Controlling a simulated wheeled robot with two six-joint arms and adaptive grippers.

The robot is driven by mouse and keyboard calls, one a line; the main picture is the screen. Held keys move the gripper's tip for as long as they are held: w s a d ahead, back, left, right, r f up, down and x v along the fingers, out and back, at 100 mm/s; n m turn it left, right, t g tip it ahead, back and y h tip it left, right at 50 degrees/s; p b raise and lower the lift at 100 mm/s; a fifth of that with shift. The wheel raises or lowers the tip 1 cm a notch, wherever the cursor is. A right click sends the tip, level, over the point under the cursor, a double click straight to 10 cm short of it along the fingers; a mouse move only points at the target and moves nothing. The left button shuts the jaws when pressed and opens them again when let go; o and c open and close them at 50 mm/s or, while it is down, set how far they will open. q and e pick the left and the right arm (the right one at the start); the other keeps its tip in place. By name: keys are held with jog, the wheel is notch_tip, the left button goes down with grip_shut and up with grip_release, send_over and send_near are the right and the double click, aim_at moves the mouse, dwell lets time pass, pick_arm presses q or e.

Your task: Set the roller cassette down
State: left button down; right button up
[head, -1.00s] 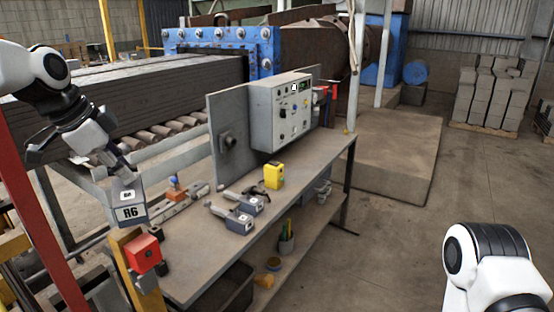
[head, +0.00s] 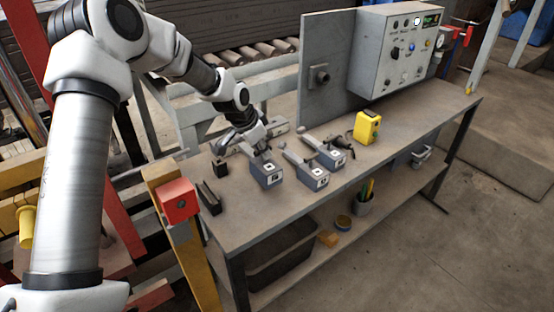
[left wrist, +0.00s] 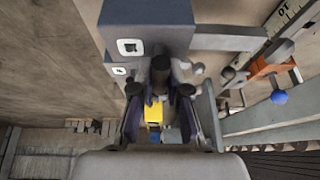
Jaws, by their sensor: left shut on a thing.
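The roller cassette (head: 267,175) is a blue-grey block with white labels. It is at the left part of the workbench (head: 250,221), at or just above the top; I cannot tell if it touches. My left gripper (head: 260,152) is shut on its handle from above. In the left wrist view the cassette (left wrist: 165,22) fills the top middle, beyond the gripper (left wrist: 160,95). Two similar cassettes stand close on its right in the head view, a nearer one (head: 313,178) and a farther one (head: 333,158). My right gripper is out of view.
A yellow device (head: 367,127) stands farther right, below a grey control box (head: 394,55). A red box (head: 179,200) on a yellow post stands at the bench's left end. The front strip of the bench is clear.

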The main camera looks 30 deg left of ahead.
aim_at(262, 161)
pick_arm(q)
notch_tip(262, 161, down, 5)
jog(key=shift+s+f, duration=0.1)
jog(key=shift+f, duration=0.3)
jog(key=c, duration=1.2)
grip_release()
jog(key=shift+o, duration=0.2)
jog(key=shift+r, duration=0.35)
jog(key=v, duration=1.1)
jog(key=shift+s+r+p, duration=0.2)
jog(key=shift+r+p, duration=0.05)
jog(key=shift+p, duration=0.1)
